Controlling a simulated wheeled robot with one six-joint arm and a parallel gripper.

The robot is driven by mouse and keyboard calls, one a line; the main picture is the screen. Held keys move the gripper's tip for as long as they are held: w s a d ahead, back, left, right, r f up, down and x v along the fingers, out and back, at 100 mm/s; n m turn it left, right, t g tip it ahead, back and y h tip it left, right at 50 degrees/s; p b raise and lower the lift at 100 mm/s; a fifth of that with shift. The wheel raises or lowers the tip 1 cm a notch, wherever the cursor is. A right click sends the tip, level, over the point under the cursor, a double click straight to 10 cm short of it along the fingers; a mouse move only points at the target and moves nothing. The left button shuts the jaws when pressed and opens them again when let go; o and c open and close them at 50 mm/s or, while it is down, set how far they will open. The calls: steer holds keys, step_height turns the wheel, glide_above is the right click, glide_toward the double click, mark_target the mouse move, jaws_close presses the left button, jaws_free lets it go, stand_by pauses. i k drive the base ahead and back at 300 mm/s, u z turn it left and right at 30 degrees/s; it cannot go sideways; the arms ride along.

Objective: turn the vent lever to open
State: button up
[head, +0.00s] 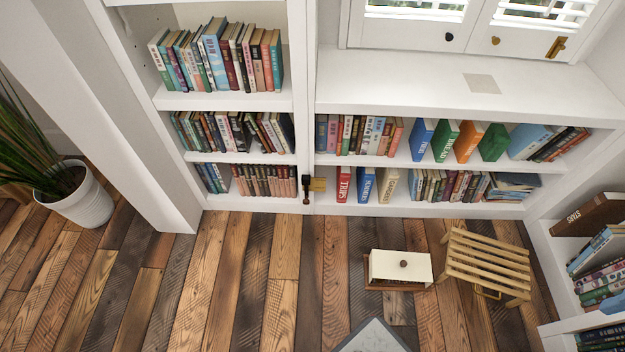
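A dark lever-like fitting (306,188) sits low on the white upright between the two bookcases. A brass latch-like fitting (556,47) is on the white window frame at the top right. I cannot tell for sure which of these is the vent lever, and no vent opening is clear. My gripper is not in view.
A cream-topped box (400,266) with a dark knob and a slatted wooden stool (487,262) stand on the plank floor at right. A potted plant (84,197) is at left. The floor before the upright is clear. White bookcases (465,105) line the back.

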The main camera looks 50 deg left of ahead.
mark_target(306, 178)
steer(key=u, duration=2.1)
steer(key=k, duration=1)
steer(key=u, duration=1.2)
steer(key=i, duration=1.3)
steer(key=z, duration=1.15)
